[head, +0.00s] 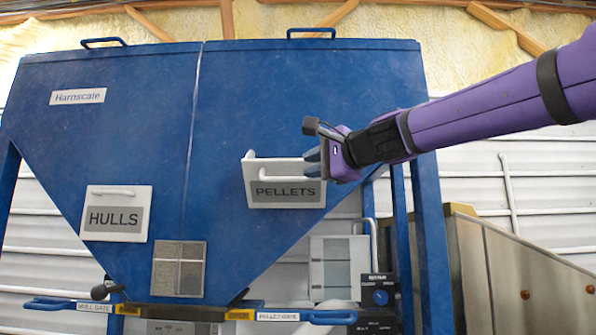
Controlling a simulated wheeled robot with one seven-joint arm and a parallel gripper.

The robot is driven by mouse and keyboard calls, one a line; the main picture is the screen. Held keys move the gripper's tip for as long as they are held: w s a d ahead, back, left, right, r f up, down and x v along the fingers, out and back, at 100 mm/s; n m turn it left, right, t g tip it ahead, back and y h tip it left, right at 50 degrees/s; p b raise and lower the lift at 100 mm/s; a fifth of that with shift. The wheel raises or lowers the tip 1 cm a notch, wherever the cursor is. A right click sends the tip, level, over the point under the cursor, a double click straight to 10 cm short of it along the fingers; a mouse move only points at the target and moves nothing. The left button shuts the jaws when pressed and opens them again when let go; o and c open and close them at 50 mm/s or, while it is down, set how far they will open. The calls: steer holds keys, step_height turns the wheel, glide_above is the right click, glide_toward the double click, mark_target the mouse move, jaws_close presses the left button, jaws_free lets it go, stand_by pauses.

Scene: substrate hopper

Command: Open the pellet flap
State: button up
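The pellet flap (270,198) is a white panel with a grey PELLETS label on the right half of the blue hopper (250,100). It looks tilted out at the top, with a white side edge showing at its upper left; how far it is open is hard to tell. Its white handle (275,170) runs along the upper part. My gripper (312,162) is at the flap's upper right, its grey-blue fingertips close to the handle's right end. I cannot tell whether they touch it or are closed around it. The gripper hides the flap's upper right corner.
The HULLS flap (115,228) lies flat against the hopper on the left. Below are blue gate handles (60,303), a window plate (178,268) and a control box with a blue knob (380,297). A metal bin (520,270) stands at the right, beside a blue post (432,240).

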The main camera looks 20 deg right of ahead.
steer(key=shift+v, duration=1.25)
